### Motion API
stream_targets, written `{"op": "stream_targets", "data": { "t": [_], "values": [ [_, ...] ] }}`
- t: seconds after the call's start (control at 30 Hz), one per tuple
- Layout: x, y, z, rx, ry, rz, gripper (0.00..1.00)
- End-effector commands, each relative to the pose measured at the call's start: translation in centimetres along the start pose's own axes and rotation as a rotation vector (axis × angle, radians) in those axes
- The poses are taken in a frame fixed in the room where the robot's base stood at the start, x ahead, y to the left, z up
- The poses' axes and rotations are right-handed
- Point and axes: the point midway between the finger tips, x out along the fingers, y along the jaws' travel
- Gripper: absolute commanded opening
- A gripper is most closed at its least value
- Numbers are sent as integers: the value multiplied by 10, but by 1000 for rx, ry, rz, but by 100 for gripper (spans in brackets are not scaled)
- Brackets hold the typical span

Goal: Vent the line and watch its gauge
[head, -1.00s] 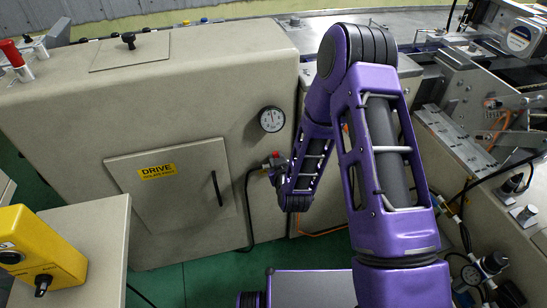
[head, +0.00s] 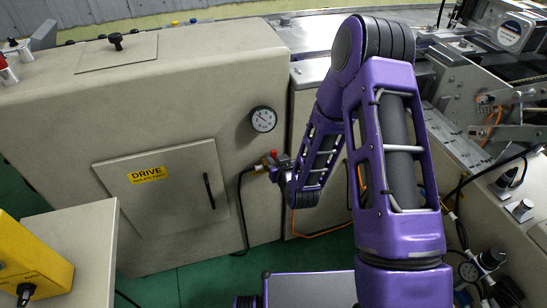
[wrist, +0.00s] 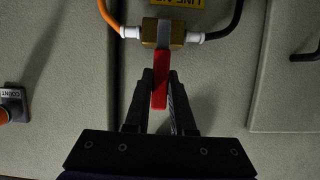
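The valve (wrist: 163,34) is a brass block with white fittings in the wrist view, and its red lever (wrist: 160,88) hangs straight down. My gripper (wrist: 160,76) has a finger on each side of the lever, and both tips look pressed close against it. In the head view, the small red part (head: 273,153) of the valve shows beside my gripper (head: 278,165), whose fingers are too small to read there. The round white gauge (head: 263,119) is on the beige cabinet above the valve. Its needle points to the upper left; the numbers are too small to read.
A door (head: 165,195) labelled DRIVE with a black handle is left of the valve. An orange hose (wrist: 111,18) and a black hose (wrist: 234,18) join the valve. A yellow box (head: 35,265) stands at lower left. Machinery (head: 480,110) fills the right.

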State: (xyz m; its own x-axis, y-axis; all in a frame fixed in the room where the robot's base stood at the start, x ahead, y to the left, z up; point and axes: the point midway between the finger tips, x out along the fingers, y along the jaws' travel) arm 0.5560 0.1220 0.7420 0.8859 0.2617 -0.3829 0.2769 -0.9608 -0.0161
Motion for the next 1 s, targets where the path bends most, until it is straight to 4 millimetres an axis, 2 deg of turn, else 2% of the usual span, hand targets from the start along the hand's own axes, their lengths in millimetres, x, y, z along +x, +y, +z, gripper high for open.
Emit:
{"op": "stream_targets", "data": {
  "t": [0.03, 0.17, 0.43, 0.57, 0.77, 1.0],
  "values": [
    [0, 1, 0, 1, 1, 3, 31],
    [0, 1, 0, 0, 1, 2, 52],
    [0, 0, 0, -1, 0, 1, 52],
    [-8, 0, 0, -1, 0, 1, 52],
    [-44, 0, -1, -1, -2, 1, 52],
    [-106, 1, -6, 0, -5, 3, 52]
  ]
}}
